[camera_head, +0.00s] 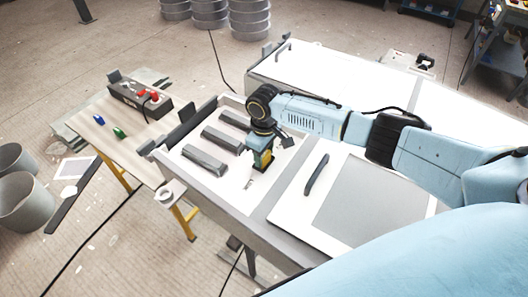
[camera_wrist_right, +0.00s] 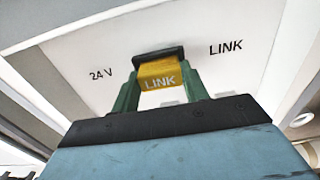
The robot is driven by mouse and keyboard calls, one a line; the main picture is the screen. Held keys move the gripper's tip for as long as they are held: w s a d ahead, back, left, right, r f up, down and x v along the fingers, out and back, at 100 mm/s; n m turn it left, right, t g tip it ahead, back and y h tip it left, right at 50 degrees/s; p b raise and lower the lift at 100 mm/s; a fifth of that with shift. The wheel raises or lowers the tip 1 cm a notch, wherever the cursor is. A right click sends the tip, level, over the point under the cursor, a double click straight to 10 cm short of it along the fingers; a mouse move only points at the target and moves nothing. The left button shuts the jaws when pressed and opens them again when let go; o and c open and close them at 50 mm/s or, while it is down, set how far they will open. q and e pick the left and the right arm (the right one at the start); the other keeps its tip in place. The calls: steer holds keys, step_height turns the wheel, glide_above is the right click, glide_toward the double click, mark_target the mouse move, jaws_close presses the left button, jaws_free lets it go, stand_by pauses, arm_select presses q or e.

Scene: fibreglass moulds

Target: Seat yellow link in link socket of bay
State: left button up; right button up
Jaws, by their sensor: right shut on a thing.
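The yellow link (camera_wrist_right: 158,77), marked LINK, is held between the green fingers of my right gripper (camera_head: 260,163). A dark piece (camera_wrist_right: 158,56) lies across its far end; I cannot tell whether it belongs to the link or to a socket. In the head view the gripper points down over the white floor of the bay (camera_head: 232,178), beside the dark ribs. In the wrist view this white surface has the printed labels 24 V (camera_wrist_right: 101,75) and LINK (camera_wrist_right: 226,48). The link socket itself is hidden or not clear. My left gripper is out of view.
Several dark ribs (camera_head: 205,159) stand in the bay left of the gripper. A white panel with a dark handle (camera_head: 316,174) lies to the right. A side table (camera_head: 100,145) at left carries a blue item, a green item and a dark box with red knobs (camera_head: 140,97).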

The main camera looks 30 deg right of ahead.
mark_target(264, 155)
steer(key=o, duration=1.1)
step_height(264, 155, up, 13)
steer(key=shift+r, duration=0.2)
